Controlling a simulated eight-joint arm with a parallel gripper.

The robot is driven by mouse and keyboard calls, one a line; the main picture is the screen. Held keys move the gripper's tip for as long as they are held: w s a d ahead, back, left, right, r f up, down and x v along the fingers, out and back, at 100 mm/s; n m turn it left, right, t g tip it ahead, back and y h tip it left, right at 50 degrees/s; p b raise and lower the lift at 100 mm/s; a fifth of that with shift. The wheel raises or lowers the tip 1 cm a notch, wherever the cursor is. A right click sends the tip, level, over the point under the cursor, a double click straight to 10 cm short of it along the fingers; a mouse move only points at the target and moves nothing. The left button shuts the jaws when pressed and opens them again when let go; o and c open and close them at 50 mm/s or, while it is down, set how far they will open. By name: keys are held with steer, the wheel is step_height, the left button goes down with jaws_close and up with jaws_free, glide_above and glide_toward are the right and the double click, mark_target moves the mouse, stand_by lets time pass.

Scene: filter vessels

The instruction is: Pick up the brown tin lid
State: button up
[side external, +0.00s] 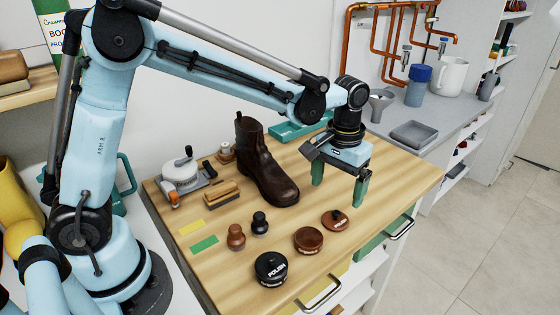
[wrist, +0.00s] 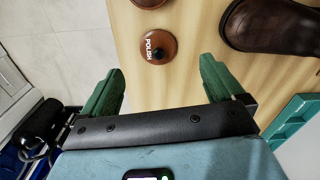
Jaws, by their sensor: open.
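The brown tin lid (side external: 335,219) lies flat on the wooden bench top, with a small black knob on it. It also shows in the wrist view (wrist: 157,50), with white POLISH lettering, just ahead of the gap between my fingers. My gripper (side external: 339,184) is open and empty, its green fingers pointing down above the bench, behind the lid in the side view. Both fingers show in the wrist view (wrist: 161,70), spread to either side and apart from the lid. The round brown tin (side external: 309,240) stands beside the lid and is cut off in the wrist view.
A dark brown boot (side external: 268,170) stands left of my gripper. A black polish tin (side external: 271,269) and two small knobbed daubers, brown (side external: 236,237) and black (side external: 260,223), are nearer the front. A teal tray (side external: 300,126) lies behind. Bench right of the lid is clear.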

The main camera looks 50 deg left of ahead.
mark_target(337, 212)
steer(key=shift+f, duration=1.55)
steer(key=f, duration=0.4)
steer(key=shift+w+d, duration=0.2)
steer(key=shift+w, duration=0.15)
steer(key=shift+f, duration=0.55)
steer(key=c, duration=1.1)
steer(key=shift+r, duration=0.2)
